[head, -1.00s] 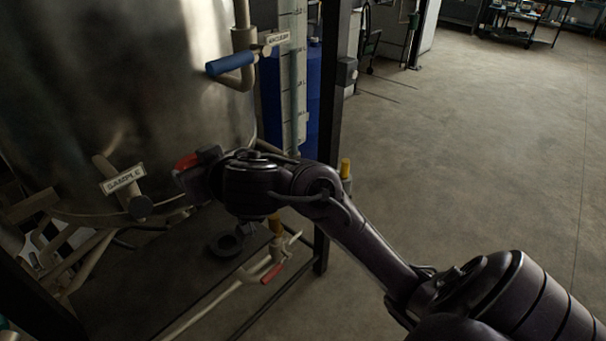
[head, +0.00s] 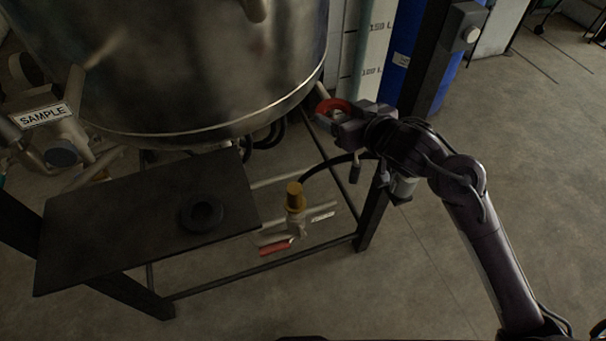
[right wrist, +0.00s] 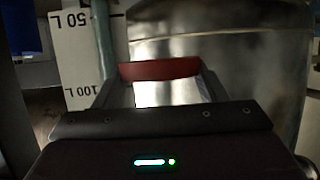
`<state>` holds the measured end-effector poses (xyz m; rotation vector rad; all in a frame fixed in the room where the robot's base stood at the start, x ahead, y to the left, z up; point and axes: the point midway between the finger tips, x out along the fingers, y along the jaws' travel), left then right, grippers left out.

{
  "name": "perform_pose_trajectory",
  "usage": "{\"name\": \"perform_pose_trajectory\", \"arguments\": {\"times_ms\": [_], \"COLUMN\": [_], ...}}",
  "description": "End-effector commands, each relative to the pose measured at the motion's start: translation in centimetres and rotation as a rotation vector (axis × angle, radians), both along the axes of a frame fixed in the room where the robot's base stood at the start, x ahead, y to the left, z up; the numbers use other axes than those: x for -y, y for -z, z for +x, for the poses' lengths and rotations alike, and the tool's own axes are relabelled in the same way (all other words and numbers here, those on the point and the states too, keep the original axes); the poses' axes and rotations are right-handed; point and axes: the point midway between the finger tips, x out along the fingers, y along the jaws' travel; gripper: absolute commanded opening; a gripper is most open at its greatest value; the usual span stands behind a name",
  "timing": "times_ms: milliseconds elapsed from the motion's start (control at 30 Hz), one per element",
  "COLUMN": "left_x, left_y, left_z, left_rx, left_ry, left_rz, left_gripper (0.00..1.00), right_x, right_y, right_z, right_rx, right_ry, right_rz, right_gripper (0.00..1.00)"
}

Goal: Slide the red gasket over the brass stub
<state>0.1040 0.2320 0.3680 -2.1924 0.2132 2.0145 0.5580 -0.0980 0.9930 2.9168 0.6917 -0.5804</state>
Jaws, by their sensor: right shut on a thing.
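My right gripper (head: 335,113) is shut on the red gasket (head: 332,105) and holds it in the air below the steel vessel's rim. In the right wrist view the gasket (right wrist: 160,69) shows edge-on as a red band between the two fingertips. The brass stub (head: 294,194) stands upright on a valve beside the dark shelf, lower and to the left of the gripper in the head view. Its top is bare, and the gasket is apart from it. My left gripper is not in view.
A black ring (head: 202,214) lies on the dark shelf (head: 120,220). A red-handled lever (head: 275,248) sits below the stub. The steel vessel (head: 200,70) hangs above. A dark frame post (head: 425,60) and blue drum (head: 448,75) stand behind my right arm. Open floor lies right.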

Motion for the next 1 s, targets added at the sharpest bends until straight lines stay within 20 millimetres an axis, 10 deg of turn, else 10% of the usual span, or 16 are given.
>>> {"name": "perform_pose_trajectory", "arguments": {"times_ms": [100,333,1000], "left_x": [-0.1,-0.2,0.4], "left_y": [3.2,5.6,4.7], "left_z": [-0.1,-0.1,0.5], "left_rx": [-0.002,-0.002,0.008], "left_ry": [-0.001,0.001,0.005], "left_rz": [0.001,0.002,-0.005], "left_gripper": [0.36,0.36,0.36], "right_x": [-3.3,-7.4,-8.3], "right_y": [6.8,13.3,14.3], "right_z": [-0.3,-1.6,-2.2], "right_rx": [-0.006,0.001,0.001], "right_ry": [-0.147,-0.329,-0.371], "right_rz": [0.003,0.000,0.002], "right_gripper": [0.44,0.44,0.44]}}
